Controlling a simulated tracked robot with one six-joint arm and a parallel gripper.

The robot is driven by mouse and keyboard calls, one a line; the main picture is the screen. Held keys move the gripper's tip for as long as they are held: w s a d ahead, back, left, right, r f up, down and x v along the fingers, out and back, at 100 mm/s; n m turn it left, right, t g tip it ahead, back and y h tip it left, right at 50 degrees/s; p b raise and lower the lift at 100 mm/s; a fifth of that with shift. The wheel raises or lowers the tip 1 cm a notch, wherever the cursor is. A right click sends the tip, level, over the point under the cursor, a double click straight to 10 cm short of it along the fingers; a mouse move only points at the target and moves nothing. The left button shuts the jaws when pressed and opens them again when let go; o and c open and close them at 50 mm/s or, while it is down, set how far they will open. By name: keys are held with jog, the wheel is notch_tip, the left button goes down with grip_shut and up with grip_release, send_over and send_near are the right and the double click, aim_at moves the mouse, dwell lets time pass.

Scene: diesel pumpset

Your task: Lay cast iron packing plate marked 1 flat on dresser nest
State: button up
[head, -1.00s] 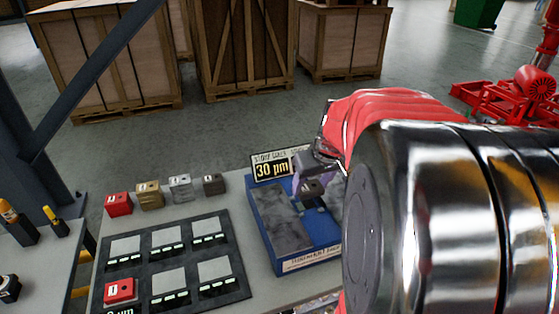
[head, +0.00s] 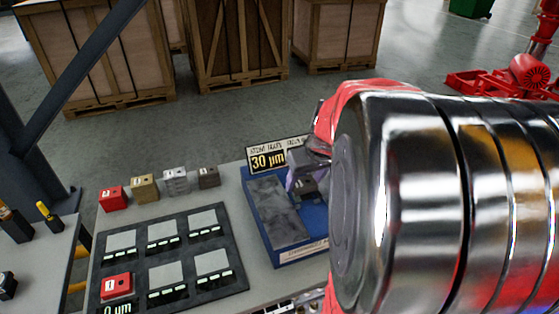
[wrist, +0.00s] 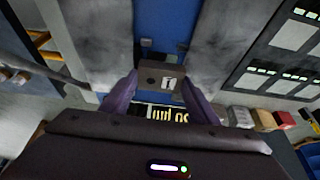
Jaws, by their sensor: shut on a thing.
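My gripper (wrist: 160,95) has its two purple fingers shut on the packing plate (wrist: 160,82), a small dark grey-brown block marked 1 with a round hole. The plate also shows in the head view (head: 306,187), over the blue dresser tray. This tray (head: 301,249) has a grey stone slab (head: 276,208) on its left. In the wrist view a blue strip (wrist: 166,22) runs between two grey slabs, with the plate over it. Small dark features lie just beyond the plate on the strip. I cannot tell whether the plate touches the tray. My arm hides the tray's right side.
A "30 µm" sign (head: 268,160) stands behind the tray. Red (head: 113,198), brass (head: 145,187), silver (head: 176,181) and dark grey (head: 208,177) blocks stand left of it. A black panel (head: 236,276) with pale pads lies in front, with a red block (head: 117,286) on it.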

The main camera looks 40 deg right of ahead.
jog(key=shift+f, duration=1.05)
jog(key=shift+f, duration=0.2)
dwell(0.6)
jog(key=o, duration=1.5)
jog(key=shift+c, duration=0.2)
jog(key=v, duration=1.3)
jog(key=shift+s+r, duration=0.25)
jog(key=shift+r, duration=0.05)
jog(key=shift+a, duration=0.1)
jog(key=shift+r, duration=2.95)
